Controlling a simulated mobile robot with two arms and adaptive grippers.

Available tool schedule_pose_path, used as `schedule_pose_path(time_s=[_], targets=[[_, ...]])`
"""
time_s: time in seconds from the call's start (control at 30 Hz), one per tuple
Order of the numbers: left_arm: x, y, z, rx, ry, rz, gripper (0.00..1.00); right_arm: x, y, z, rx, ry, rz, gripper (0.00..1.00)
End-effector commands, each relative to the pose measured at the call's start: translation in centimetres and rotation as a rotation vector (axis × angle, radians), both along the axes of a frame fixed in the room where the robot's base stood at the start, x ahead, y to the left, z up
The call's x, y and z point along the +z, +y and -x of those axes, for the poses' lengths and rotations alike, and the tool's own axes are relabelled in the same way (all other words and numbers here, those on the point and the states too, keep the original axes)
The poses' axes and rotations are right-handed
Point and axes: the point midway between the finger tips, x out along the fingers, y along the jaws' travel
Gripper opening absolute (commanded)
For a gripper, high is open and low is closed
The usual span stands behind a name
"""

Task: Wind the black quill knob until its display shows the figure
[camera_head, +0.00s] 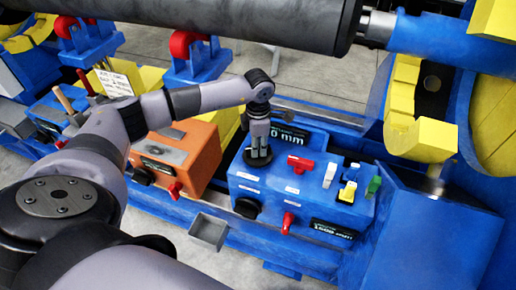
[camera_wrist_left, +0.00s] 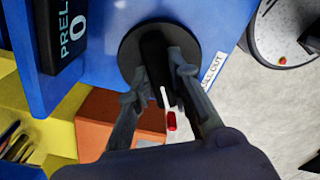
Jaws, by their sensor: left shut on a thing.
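The black quill knob (camera_wrist_left: 153,44) sits on a round black base on top of the blue console (camera_head: 300,187). In the wrist view a label beside it ends in "LL OUT". My left gripper (camera_head: 259,152) comes down on it from above, its two fingers (camera_wrist_left: 163,72) shut on the knob's sides. In the head view the gripper mostly hides the knob. A black display (camera_head: 293,136) behind the gripper reads "0 mm", with its left part covered. The wrist view shows part of a display (camera_wrist_left: 68,28) with "PREL" and "0". My right gripper is not in view.
Red (camera_head: 300,164), white (camera_head: 329,175), yellow (camera_head: 348,191) and green (camera_head: 373,187) controls stand right of the gripper. A lower display (camera_head: 332,232) seems to read 1500 mm. Another black knob (camera_head: 247,208) is on the console's front. An orange box (camera_head: 196,152) stands left.

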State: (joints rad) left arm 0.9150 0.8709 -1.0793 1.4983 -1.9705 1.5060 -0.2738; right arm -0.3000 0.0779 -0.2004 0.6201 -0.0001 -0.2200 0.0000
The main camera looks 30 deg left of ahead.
Motion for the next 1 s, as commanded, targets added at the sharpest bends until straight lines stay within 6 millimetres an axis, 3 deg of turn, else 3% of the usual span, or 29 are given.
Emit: schedule_pose_path(time_s=[0.17, 0.43, 0.47, 0.5, 0.77, 1.0], targets=[[-0.07, 0.04, -0.07, -0.113, -0.003, 0.0, 0.0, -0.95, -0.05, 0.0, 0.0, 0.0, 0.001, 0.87], [0.06, 0.03, -0.06, -0.122, -0.003, 0.0, 0.0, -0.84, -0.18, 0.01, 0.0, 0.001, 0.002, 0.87], [0.07, 0.03, -0.06, -0.122, -0.003, 0.0, 0.19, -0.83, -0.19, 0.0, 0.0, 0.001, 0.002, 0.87], [0.07, 0.03, -0.06, -0.121, -0.003, 0.0, 0.21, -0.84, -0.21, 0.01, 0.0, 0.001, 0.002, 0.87], [0.03, 0.02, -0.04, -0.12, -0.001, 0.0, 0.38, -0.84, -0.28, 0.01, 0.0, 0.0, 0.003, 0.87], [0.02, 0.01, -0.02, -0.12, -0.001, 0.0, 0.38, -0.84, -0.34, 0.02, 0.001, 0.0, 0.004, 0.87]])
